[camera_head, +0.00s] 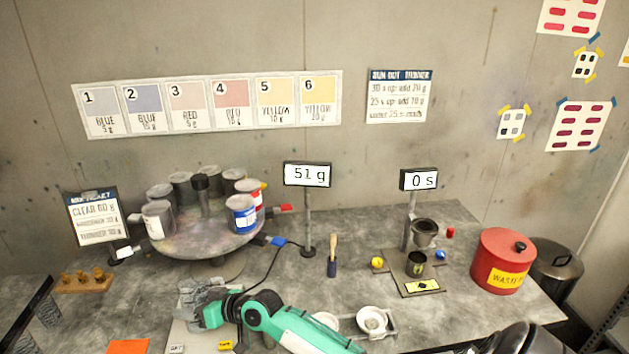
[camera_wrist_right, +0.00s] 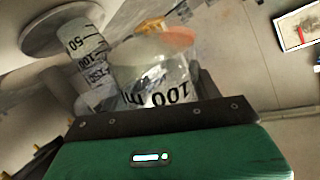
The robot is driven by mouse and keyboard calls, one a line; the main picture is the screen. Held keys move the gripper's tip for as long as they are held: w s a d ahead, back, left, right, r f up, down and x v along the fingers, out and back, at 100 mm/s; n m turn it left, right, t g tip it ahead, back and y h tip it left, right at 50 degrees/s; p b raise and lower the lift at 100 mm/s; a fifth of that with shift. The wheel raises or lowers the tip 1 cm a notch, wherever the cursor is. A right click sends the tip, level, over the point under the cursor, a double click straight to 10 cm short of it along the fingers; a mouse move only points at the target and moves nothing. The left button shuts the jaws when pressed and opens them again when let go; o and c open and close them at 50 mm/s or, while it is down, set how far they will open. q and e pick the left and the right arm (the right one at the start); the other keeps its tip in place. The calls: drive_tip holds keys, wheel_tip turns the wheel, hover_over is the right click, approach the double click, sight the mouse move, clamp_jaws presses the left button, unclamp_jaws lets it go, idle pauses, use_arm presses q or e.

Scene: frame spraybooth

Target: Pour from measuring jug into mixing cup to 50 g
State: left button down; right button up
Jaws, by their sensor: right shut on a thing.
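My right gripper (camera_head: 212,308) is low at the front of the bench, left of centre. In the right wrist view it (camera_wrist_right: 160,92) is shut on the clear measuring jug (camera_wrist_right: 160,72), which bears a "100 ml" mark. The mixing cup (camera_wrist_right: 90,68), clear with 50, 100 and 150 marks, is close beside the jug, its base at a pale round pan (camera_wrist_right: 55,28). In the head view jug and cup are hard to tell apart. The scale display (camera_head: 307,174) reads 51 g. I cannot tell whether liquid is flowing. My left gripper is out of view.
A round carousel of paint cans (camera_head: 205,238) stands behind the gripper. A brush (camera_head: 332,255), a timer display (camera_head: 419,180) reading 0 s and a funnel stand (camera_head: 424,233) are to the right. A red waste can (camera_head: 503,262) stands further right. An orange sheet (camera_head: 128,346) lies front left.

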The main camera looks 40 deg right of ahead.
drive_tip(key=shift+s+f+n+t+b, duration=0.2)
drive_tip(key=shift+f+n+t+b, duration=0.5)
drive_tip(key=shift+b, duration=1.75)
drive_tip(key=shift+r, duration=0.1)
drive_tip(key=shift+a, duration=0.1)
drive_tip(key=shift+s+a+r+n, duration=0.2)
drive_tip(key=shift+s+r+n, duration=0.1)
drive_tip(key=shift+s+r, duration=0.15)
drive_tip(key=shift+s+a+r+n+t+y+p, duration=0.2)
drive_tip(key=shift+s+a+r+n+t, duration=0.15)
drive_tip(key=shift+s+r, duration=0.3)
drive_tip(key=shift+s+a+r+n+t+y+p, duration=0.2)
drive_tip(key=shift+s+a+r+n+t, duration=0.15)
drive_tip(key=shift+s, duration=0.55)
drive_tip(key=shift+s+a+r+n+t+y+p, duration=0.1)
drive_tip(key=shift+s+a+r+n+t+p, duration=0.15)
drive_tip(key=shift+s+r, duration=0.45)
drive_tip(key=shift+s+f, duration=0.1)
